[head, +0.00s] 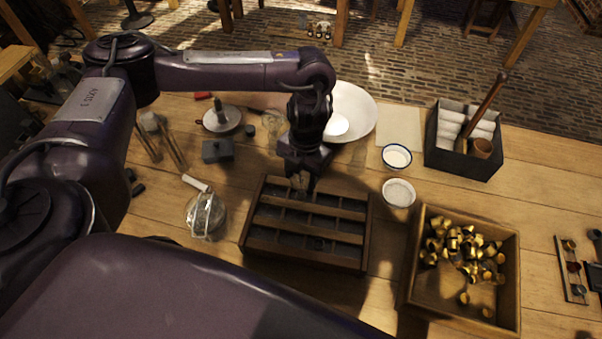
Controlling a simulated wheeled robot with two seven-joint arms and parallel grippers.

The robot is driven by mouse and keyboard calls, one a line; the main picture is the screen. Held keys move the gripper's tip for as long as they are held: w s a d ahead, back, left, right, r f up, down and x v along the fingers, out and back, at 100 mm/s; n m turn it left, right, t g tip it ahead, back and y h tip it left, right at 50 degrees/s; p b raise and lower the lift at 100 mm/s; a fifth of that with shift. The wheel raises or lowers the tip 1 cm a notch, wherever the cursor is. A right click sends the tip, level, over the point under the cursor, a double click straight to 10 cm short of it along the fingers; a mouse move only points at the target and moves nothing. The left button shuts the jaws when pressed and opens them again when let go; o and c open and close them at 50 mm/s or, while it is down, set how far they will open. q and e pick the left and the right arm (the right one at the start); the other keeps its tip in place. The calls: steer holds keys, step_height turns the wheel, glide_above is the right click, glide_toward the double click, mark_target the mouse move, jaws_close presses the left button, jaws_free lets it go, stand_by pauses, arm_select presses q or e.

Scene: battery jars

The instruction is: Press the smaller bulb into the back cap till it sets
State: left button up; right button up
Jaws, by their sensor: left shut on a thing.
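My left gripper (301,185) points down over the back part of a dark wooden compartment tray (257,247). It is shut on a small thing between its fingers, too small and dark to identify. I cannot pick out the smaller bulb for sure. Many brass-and-black caps (468,243) lie loose in a wooden box at the right. A narrow wooden strip (564,267) at the far right bears a few small round pieces, which may be caps. Which is the back cap cannot be told. My right gripper is not in view.
A large white bowl (358,108) stands behind my left wrist. Two small bowls (397,156) (398,193) stand right of the tray. A dark box (462,165) with white rolls and a wooden-handled tool is at the back right. A glass jar (206,215) is left of the tray.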

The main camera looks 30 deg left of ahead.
arm_select(q)
steer(key=shift+s+f, duration=0.1)
steer(key=shift+f, duration=0.65)
stand_by(4.0)
stand_by(0.9)
steer(key=o, duration=1.2)
steer(key=shift+c, duration=0.2)
steer(key=shift+w+r+p, duration=0.15)
steer(key=shift+w+r, duration=0.05)
steer(key=shift+r, duration=1.1)
steer(key=shift+w+r+p, duration=0.1)
steer(key=shift+w+r, duration=0.05)
steer(key=shift+r, duration=1.15)
steer(key=shift+w+r+p, duration=0.15)
steer(key=shift+w+r, duration=0.05)
steer(key=shift+r, duration=1.1)
